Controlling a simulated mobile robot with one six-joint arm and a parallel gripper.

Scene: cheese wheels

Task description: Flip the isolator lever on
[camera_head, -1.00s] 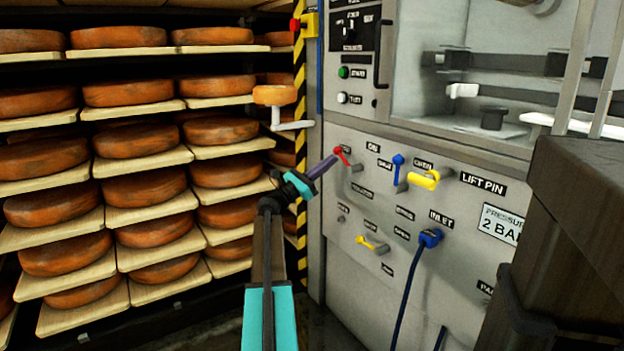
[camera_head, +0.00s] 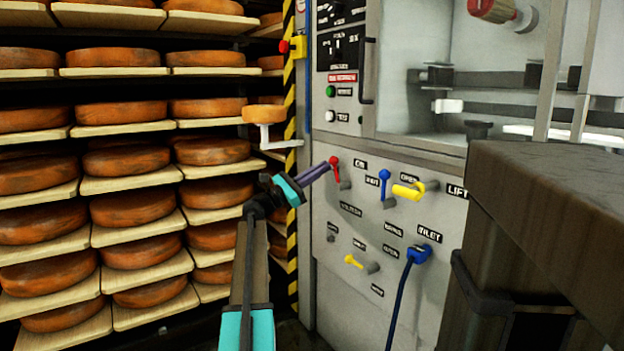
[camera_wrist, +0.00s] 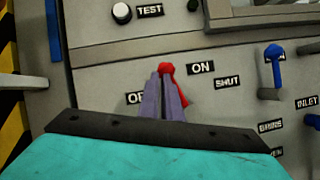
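The red isolator lever (camera_head: 335,166) is on the grey panel and leans up and slightly left from its hub. In the wrist view, the lever (camera_wrist: 166,69) has its tip between the ON label (camera_wrist: 201,68) and a partly hidden label starting "OF" (camera_wrist: 135,98). My gripper (camera_head: 327,166) reaches the lever from the left. In the wrist view, its purple fingers (camera_wrist: 165,78) are close together, with the lever tip just beyond them and its shaft along the right finger. They appear to touch it; part of the lever is hidden behind them.
A blue lever (camera_head: 384,180), a yellow handle (camera_head: 408,192) and a blue inlet plug with hose (camera_head: 418,254) sit right of the lever. A small yellow valve (camera_head: 354,262) is below. Cheese shelves (camera_head: 130,184) fill the left. A dark block (camera_head: 540,190) stands at the right.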

